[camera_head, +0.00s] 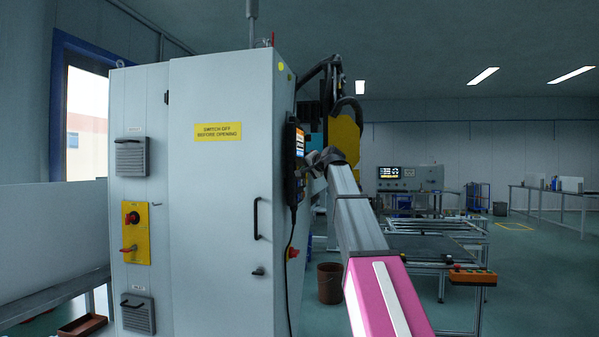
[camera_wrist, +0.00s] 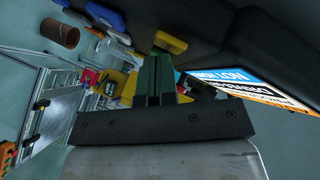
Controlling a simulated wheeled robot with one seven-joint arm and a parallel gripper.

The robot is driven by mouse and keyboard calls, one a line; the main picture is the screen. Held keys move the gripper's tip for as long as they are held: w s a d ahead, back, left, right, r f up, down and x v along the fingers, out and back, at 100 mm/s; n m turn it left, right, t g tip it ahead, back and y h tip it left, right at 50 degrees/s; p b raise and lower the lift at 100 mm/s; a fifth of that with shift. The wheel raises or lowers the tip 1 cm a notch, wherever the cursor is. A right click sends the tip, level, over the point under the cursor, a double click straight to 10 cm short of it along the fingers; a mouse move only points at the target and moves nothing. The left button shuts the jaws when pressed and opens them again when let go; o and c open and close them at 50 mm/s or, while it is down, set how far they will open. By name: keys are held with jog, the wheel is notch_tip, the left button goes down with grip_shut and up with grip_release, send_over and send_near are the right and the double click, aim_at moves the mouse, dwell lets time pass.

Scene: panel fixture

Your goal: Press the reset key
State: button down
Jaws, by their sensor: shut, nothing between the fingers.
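A dark control panel with a lit screen (camera_head: 299,142) is mounted on the right side of the grey cabinet, seen nearly edge-on. In the wrist view its screen (camera_wrist: 240,85) fills the right side, with blue, white and orange bands. Coloured raised pieces, one yellow (camera_wrist: 170,42) and one blue (camera_wrist: 105,16), show against the dark surface at the top. I cannot read any label, so I cannot tell which is the reset key. My gripper (camera_head: 322,160) is beside the panel. Its dark green fingers (camera_wrist: 157,60) are shut and empty; contact with the panel cannot be told.
The grey cabinet (camera_head: 220,200) stands close on the left, with a door handle (camera_head: 256,218). A brown bin (camera_head: 329,283) is on the floor behind my arm. A metal-framed table (camera_head: 430,247) and an orange button box (camera_head: 473,276) are at the right.

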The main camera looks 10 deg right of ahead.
jog(key=shift+d, duration=0.1)
dwell(0.4)
jog(key=shift+s+d, duration=0.25)
jog(key=shift+d, duration=0.4)
jog(key=shift+s+d, duration=0.25)
jog(key=shift+d, duration=0.55)
jog(key=shift+s+d, duration=0.3)
jog(key=shift+d, duration=0.5)
jog(key=shift+s+d, duration=0.25)
jog(key=shift+d, duration=0.55)
jog(key=shift+f, duration=0.1)
